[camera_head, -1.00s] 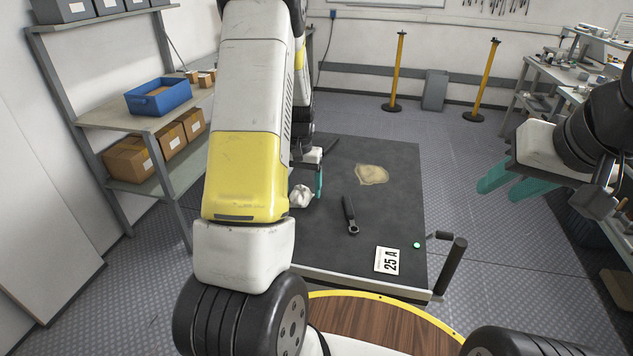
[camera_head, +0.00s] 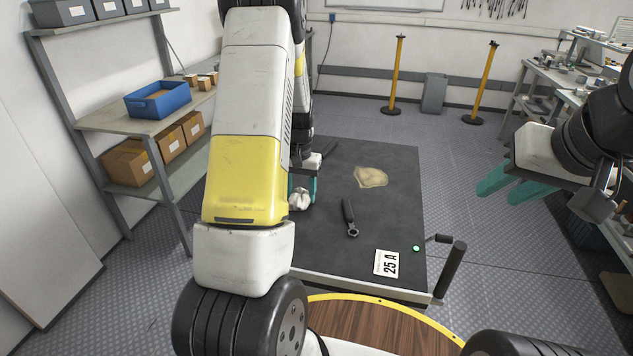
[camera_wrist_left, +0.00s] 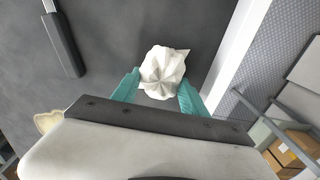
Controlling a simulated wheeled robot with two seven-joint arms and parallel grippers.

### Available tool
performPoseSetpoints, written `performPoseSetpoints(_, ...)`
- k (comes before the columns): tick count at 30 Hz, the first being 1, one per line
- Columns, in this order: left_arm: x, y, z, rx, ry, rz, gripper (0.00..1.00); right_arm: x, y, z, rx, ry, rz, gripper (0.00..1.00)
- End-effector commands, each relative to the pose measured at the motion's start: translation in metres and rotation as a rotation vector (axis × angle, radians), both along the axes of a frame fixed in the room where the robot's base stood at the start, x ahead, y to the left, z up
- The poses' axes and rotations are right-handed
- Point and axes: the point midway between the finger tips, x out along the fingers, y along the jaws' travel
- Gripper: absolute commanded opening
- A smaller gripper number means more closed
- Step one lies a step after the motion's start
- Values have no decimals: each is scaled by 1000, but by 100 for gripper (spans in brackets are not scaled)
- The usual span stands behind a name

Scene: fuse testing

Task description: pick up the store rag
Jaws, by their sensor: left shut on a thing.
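A crumpled white rag (camera_head: 299,200) is at the left side of the dark table top, and it also shows in the left wrist view (camera_wrist_left: 160,72). My left gripper (camera_head: 302,190) reaches down over it, with teal fingers on either side. In the left wrist view the fingers (camera_wrist_left: 160,88) are shut on the rag, which bulges out beyond their tips. I cannot tell whether the rag touches the table. My right gripper (camera_head: 497,192) is empty, its teal fingers apart, off to the right of the table.
Shelves (camera_head: 150,120) stand left.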

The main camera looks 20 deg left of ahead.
Motion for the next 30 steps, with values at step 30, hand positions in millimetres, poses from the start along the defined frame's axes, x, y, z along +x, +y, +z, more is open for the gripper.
performPoseSetpoints(30, -98, -110, 48, 0, -1, -3, 12, 0, 0, 0, 0, 0, 0, 36)
